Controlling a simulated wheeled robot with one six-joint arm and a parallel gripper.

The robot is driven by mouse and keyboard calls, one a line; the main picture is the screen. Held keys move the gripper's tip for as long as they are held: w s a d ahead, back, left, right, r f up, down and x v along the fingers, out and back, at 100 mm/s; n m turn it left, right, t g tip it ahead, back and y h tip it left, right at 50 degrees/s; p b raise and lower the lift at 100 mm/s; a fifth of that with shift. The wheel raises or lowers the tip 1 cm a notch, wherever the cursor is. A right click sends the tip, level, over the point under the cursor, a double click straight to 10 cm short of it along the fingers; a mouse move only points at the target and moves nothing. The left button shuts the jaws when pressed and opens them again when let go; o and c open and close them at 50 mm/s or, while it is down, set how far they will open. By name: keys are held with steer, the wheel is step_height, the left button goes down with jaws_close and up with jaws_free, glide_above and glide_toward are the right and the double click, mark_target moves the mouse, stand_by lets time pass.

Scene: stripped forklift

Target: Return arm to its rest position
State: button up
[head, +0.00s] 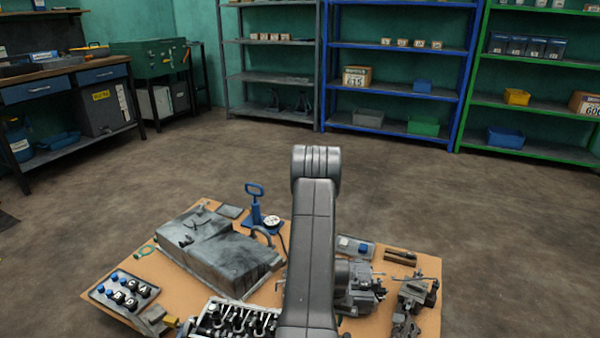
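My arm (312,240) rises from the bottom middle of the head view, upright in front of a board laid with parts. Its grey link ends in a rounded, ribbed joint (316,165) at the top. My gripper does not show in this view, so I cannot see whether it holds anything. The arm hides the middle of the board.
The tan board (180,283) carries a large grey cover (215,250), a blue hand tool on a stand (255,205), an engine block (235,320) and other metal parts. Open floor (450,200) lies behind it. Shelves (395,90) and a workbench (65,80) line the walls.

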step_height(320, 180, up, 8)
steer(key=f+p, duration=0.1)
steer(key=p, duration=0.1)
step_height(320, 180, down, 14)
steer(key=b, duration=0.5)
steer(key=shift+r+m+p, duration=0.3)
steer(key=shift+r+m, duration=0.2)
steer(key=m+p, duration=0.1)
steer(key=m, duration=0.3)
steer(key=m+p, duration=0.1)
steer(key=m, duration=0.3)
steer(key=shift+s, duration=0.15)
